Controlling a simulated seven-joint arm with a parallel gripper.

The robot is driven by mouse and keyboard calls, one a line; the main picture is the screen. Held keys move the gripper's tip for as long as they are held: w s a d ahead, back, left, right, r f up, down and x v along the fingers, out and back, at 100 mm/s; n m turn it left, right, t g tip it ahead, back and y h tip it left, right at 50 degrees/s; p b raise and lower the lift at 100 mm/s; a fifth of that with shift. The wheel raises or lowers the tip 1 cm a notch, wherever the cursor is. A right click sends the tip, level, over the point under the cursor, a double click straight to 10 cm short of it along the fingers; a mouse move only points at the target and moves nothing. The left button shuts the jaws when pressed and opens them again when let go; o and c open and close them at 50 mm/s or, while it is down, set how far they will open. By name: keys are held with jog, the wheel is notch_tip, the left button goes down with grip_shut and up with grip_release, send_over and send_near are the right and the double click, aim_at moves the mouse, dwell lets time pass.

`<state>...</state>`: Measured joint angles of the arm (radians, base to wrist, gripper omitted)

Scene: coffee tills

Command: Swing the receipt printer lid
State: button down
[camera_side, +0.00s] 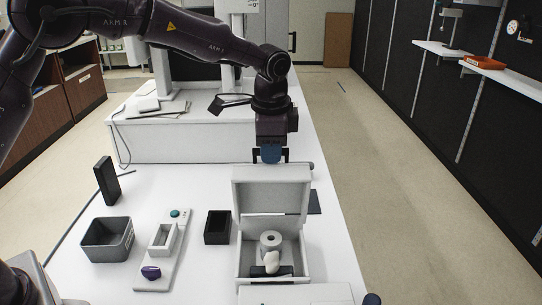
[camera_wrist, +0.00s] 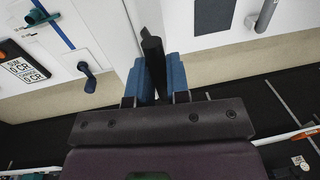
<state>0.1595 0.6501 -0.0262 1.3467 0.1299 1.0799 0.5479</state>
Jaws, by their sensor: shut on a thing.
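The receipt printer (camera_side: 236,265) is an open white box at the front right of the counter, with a white paper roll (camera_side: 268,237) inside. Its lid (camera_side: 270,192) stands raised at the back of the box, roughly upright. My gripper (camera_side: 271,156) points down at the lid's top edge. In the wrist view, my gripper's blue fingers (camera_wrist: 155,80) are shut on a dark bar (camera_wrist: 153,52). The bar appears to be the lid's handle, but its join to the lid is hidden.
Left of the printer are a black open box (camera_side: 217,228), a white tray (camera_side: 163,240) with small items, a grey bin (camera_side: 107,240) and an upright black block (camera_side: 106,181). A raised white counter section (camera_side: 190,141) lies behind. The aisle (camera_side: 390,220) on the right is clear.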

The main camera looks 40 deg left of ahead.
jog(key=shift+w+a+r, duration=0.1)
jog(key=shift+a, duration=0.05)
jog(key=shift+w+a, duration=1.45)
jog(key=shift+a, duration=0.05)
jog(key=shift+w+a+f, duration=0.1)
jog(key=shift+w+f, duration=0.05)
jog(key=shift+f, duration=0.05)
jog(key=shift+w+a, duration=0.25)
jog(key=shift+a, duration=0.05)
jog(key=c, duration=1)
grip_release()
jog(key=shift+f, duration=0.15)
jog(key=shift+d, duration=0.1)
jog(key=r, duration=0.9)
jog(key=s+d+r, duration=0.1)
jog(key=r, duration=0.3)
jog(key=shift+r, duration=0.15)
